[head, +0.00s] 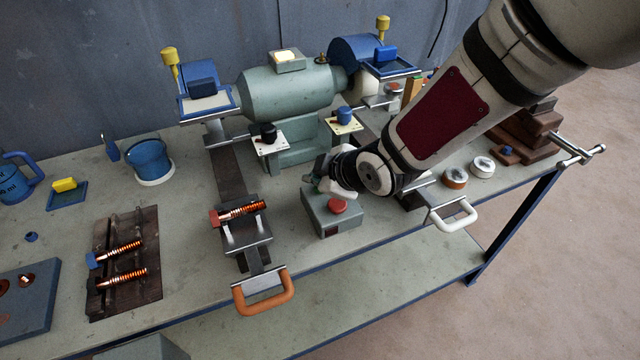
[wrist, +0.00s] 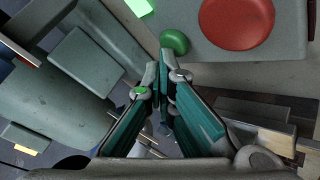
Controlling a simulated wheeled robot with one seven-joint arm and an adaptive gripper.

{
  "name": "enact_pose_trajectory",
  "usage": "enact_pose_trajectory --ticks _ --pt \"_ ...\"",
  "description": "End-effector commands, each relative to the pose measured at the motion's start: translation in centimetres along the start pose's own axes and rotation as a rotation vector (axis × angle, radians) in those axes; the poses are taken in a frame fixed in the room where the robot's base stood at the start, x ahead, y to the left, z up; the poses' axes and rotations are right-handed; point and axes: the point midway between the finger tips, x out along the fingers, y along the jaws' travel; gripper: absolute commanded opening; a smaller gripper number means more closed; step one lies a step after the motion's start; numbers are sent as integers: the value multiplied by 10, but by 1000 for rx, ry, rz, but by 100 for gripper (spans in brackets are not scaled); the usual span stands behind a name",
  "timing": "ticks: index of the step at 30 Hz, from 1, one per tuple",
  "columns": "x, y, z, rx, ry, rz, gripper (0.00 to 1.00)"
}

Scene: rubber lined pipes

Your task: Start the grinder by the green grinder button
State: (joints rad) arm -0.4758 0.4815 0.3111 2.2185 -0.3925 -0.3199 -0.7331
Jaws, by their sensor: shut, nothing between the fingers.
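The grinder (head: 295,92) is a grey-green motor body on the bench, with blue-guarded wheels at its ends. In front of it stands a grey control box (head: 322,222) with a large red button (head: 337,205). The wrist view shows the red button (wrist: 237,18) and the smaller green grinder button (wrist: 173,41) beside it. My gripper (wrist: 160,62) is shut and empty, its fingertips right at the green button's edge; I cannot tell whether they touch. In the head view my gripper (head: 330,180) is over the box's back left part, and the green button is hidden.
A bright green patch (wrist: 138,6) shows near the box's edge. A slide with an orange handle (head: 264,292) lies left of the box, carrying a copper-coloured threaded piece (head: 240,212). A white-handled slide (head: 454,216) lies right. A blue bucket (head: 150,160) stands at left.

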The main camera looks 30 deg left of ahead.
Motion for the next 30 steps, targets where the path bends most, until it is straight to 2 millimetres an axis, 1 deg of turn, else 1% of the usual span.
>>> enact_pose_trajectory --ticks 6,16,26,30 --pt "-1 0 0 1 -1 -1 0" --pt "-12 9 -8 1 -1 0 0" --pt "-13 9 -9 1 -1 0 0" --pt "-16 11 -11 0 0 0 0"
